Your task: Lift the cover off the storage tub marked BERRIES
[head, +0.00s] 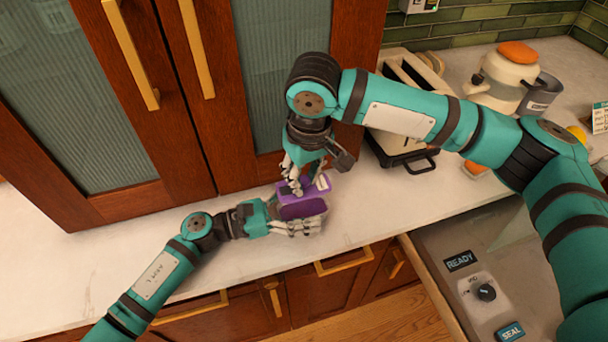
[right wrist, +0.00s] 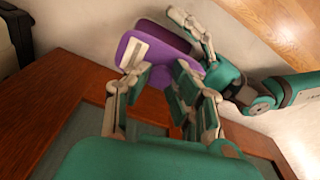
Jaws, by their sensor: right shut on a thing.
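A small purple storage tub (head: 302,209) stands on the white counter in front of the wooden cabinet. Its brighter purple cover (head: 321,186) is at its top; I cannot tell whether there is a gap between them. No BERRIES marking is readable. My right gripper (head: 293,181) reaches down from above and is shut on the cover. In the right wrist view its fingers straddle the cover (right wrist: 153,68), with the duller tub body (right wrist: 160,32) beyond. My left gripper (head: 297,226) is at the tub's front side, its fingers along the wall; its grip is partly hidden.
The cabinet (head: 180,120) with brass handles rises close behind the tub. A toaster-like appliance (head: 408,155) stands to the right, with a white jar (head: 500,78) with an orange lid beyond. A steel panel (head: 450,235) with READY and SEAL labels is front right. The counter at left is clear.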

